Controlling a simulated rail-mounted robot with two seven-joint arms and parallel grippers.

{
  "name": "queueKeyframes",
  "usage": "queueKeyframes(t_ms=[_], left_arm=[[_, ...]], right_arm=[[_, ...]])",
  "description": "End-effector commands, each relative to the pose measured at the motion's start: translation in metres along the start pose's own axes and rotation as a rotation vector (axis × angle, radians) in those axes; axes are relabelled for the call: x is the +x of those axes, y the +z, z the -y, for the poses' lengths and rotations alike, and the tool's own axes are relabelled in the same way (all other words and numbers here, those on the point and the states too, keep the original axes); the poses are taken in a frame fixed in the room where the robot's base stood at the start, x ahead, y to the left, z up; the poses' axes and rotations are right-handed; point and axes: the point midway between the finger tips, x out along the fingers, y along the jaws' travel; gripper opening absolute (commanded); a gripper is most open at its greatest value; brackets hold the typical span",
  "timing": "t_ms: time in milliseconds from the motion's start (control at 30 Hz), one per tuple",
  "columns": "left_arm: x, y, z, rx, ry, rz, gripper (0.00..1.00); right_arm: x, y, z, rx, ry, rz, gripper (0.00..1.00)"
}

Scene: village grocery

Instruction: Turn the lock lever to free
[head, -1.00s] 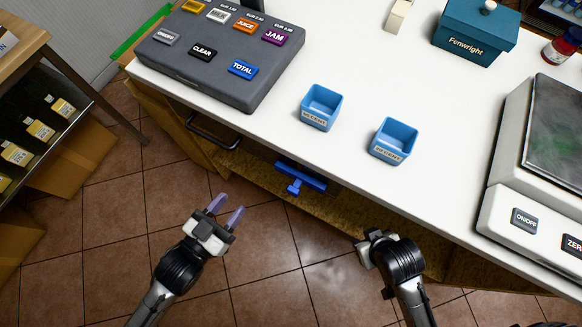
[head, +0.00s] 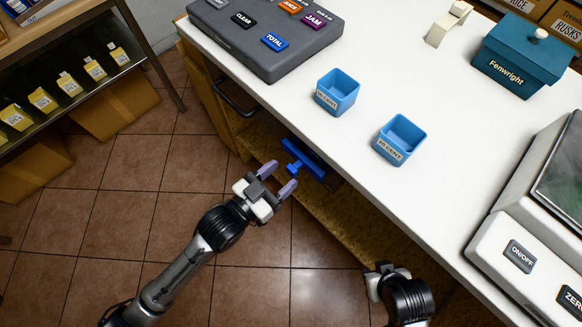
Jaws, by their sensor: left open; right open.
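The blue lock lever (head: 294,168) sticks out from a blue plate (head: 304,157) on the counter's front, below the white top. My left gripper (head: 278,178) is open, with its purple fingertips pointing at the lever. The lever's end lies close to the gap between the fingertips; I cannot tell whether they touch. My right gripper (head: 388,272) is in front of the counter at the lower right, away from the lever; its fingers are mostly hidden.
Two blue coin boxes (head: 338,92) (head: 401,139) stand on the white counter (head: 372,60) above the lever. A dark handle (head: 235,100) is on the counter front to the left. A grey key panel (head: 268,40) and a scale (head: 520,255) also stand on top. Floor space is clear at lower left.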

Motion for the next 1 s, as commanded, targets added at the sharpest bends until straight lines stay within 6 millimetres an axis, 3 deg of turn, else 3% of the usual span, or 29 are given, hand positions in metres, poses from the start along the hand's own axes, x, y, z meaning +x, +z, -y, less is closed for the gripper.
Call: queueKeyframes(t_ms=[300, 700, 1000], left_arm=[[0.031, 0.001, 0.000, 0.001, 0.000, 0.000, 0.55], [0.035, 0.000, 0.000, 0.001, 0.000, 0.001, 0.55], [0.035, 0.000, 0.000, 0.000, 0.000, 0.001, 0.28]], right_arm=[[0.011, 0.008, -0.001, -0.003, 0.003, 0.011, 0.43], [0.012, 0.009, -0.004, -0.013, 0.011, 0.012, 0.43], [0.012, 0.008, -0.003, -0.009, 0.008, 0.010, 0.43]])
